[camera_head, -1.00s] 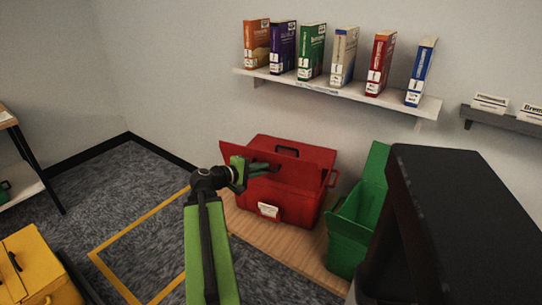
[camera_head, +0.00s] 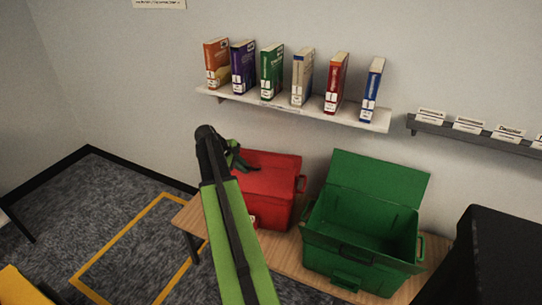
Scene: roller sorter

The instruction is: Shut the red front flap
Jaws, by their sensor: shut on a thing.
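The red box (camera_head: 266,208) stands on the wooden bench, left of the open green box. My gripper (camera_head: 241,163) is at the box's upper left edge, partly hidden by my own wrist. Its dark fingers are shut at the red flap's edge; the exact contact is too small to see.
The green box (camera_head: 345,262) has its lid (camera_head: 378,188) raised against the wall. A shelf (camera_head: 300,108) with several binders hangs above. A grey ledge (camera_head: 470,133) with labels is at right. The wooden bench (camera_head: 190,217) shows bare at left. Yellow tape (camera_head: 130,232) marks the carpet.

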